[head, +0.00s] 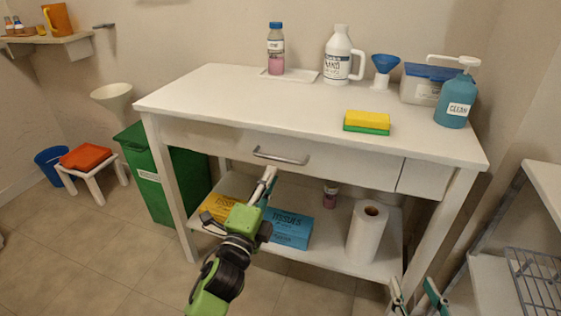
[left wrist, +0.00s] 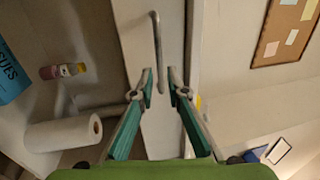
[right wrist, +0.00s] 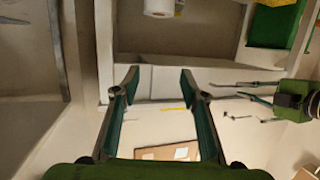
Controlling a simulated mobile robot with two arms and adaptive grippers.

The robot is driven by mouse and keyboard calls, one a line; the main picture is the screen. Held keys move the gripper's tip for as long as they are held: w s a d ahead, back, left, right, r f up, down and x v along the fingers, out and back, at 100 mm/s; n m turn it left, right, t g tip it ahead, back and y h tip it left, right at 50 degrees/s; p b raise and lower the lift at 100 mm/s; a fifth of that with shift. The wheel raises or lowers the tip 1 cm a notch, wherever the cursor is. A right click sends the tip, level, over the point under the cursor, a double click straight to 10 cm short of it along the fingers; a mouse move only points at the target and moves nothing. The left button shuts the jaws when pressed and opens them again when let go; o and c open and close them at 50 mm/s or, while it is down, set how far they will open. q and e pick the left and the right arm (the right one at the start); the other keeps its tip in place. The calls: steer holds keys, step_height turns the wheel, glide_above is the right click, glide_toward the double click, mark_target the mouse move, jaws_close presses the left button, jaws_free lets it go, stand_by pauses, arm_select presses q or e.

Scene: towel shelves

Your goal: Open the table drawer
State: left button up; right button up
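The white table (head: 300,100) has a drawer (head: 345,166) whose front sits flush under the top, so it looks closed. A grey bar handle (head: 281,156) is on the drawer front. My left gripper (head: 266,186) is just below and in front of the handle. In the left wrist view the handle (left wrist: 157,50) lies ahead of the open left fingers (left wrist: 160,88), roughly in line with the gap, with nothing held. My right gripper (head: 415,295) is low at the right, by the table's front right leg. In the right wrist view its fingers (right wrist: 154,82) are open and empty.
On the tabletop stand a pink bottle (head: 276,50), white jug (head: 340,58), sponges (head: 367,122) and teal pump bottle (head: 456,100). The lower shelf holds tissue boxes (head: 290,228) and a paper roll (head: 366,235). A green bin (head: 170,180) is left; a rack (head: 540,280) is right.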

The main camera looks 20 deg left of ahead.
mark_target(280, 159)
arm_select(q)
steer(key=shift+w+d+r+b, duration=0.1)
steer(key=shift+w+r+b, duration=0.1)
steer(key=shift+w, duration=1.05)
steer(key=shift+w+r+b, duration=0.15)
steer(key=shift+w+r, duration=0.1)
steer(key=shift+w, duration=1.05)
steer(key=shift+w+d+r+b, duration=0.1)
steer(key=shift+w+r+b, duration=0.1)
steer(key=shift+w, duration=1.05)
arm_select(e)
steer(key=shift+w+a+r+t+y, duration=0.2)
steer(key=shift+r+t, duration=0.3)
steer(key=shift+r, duration=0.45)
steer(key=shift+w+a+r+t+y, duration=0.15)
steer(key=shift+r+t, duration=0.35)
steer(key=shift+r, duration=0.4)
steer(key=shift+w+a+r+t+y, duration=0.1)
steer(key=shift+w+a+r+t, duration=0.1)
steer(key=shift+r+t, duration=0.55)
arm_select(q)
steer(key=shift+c, duration=0.5)
arm_select(e)
steer(key=shift+r+g, duration=0.2)
steer(key=shift+g, duration=0.05)
arm_select(q)
jaws_close()
steer(key=shift+s, duration=0.1)
